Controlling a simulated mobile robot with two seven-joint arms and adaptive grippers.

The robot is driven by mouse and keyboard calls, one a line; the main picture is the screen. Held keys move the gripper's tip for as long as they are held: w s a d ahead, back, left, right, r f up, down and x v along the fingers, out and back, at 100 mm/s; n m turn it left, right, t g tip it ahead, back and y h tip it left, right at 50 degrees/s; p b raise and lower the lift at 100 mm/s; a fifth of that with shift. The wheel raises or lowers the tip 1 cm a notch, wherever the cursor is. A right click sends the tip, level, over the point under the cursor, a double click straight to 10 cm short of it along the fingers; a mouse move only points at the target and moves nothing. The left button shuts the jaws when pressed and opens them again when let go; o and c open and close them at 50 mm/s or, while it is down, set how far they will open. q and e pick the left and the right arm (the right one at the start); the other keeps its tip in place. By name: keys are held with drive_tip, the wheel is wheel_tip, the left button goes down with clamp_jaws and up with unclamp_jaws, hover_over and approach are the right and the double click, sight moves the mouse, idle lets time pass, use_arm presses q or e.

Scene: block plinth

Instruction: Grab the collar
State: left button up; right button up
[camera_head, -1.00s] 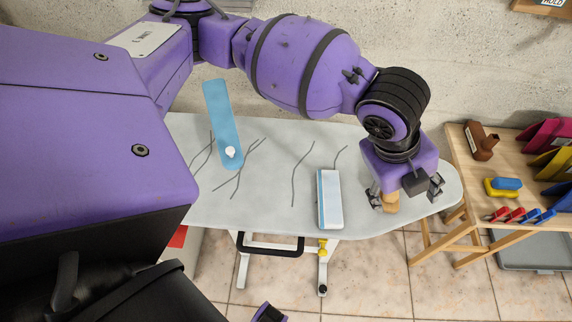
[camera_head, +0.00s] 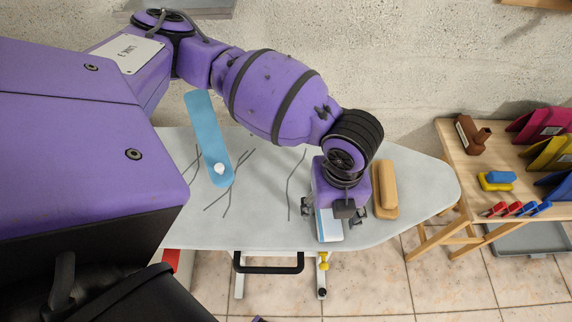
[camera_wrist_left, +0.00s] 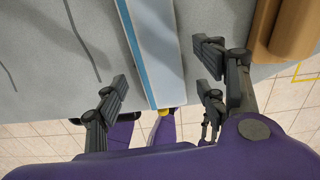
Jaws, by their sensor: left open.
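No thing here is plainly a collar; I cannot tell which one is meant. My left gripper (camera_head: 334,210) is open above a white block with a blue edge (camera_head: 330,231) on the grey board. In the left wrist view the block (camera_wrist_left: 158,40) lies between the spread fingers (camera_wrist_left: 162,80), with gaps on both sides. The gripper hides much of the block in the head view. A tan wooden piece (camera_head: 386,197), a rounded bar on a flat base, lies just right of the gripper. My right gripper is not in view.
A blue strip with a white knob (camera_head: 207,130) lies at the left of the board (camera_head: 265,215). A wooden table (camera_head: 463,170) at the right holds a brown piece, coloured folders and small clamps. The board's right end is clear.

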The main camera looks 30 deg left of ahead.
use_arm(q)
drive_tip(key=shift+s+f, duration=0.15)
drive_tip(key=shift+f, duration=0.35)
drive_tip(key=shift+r, duration=0.1)
drive_tip(key=c, duration=1.2)
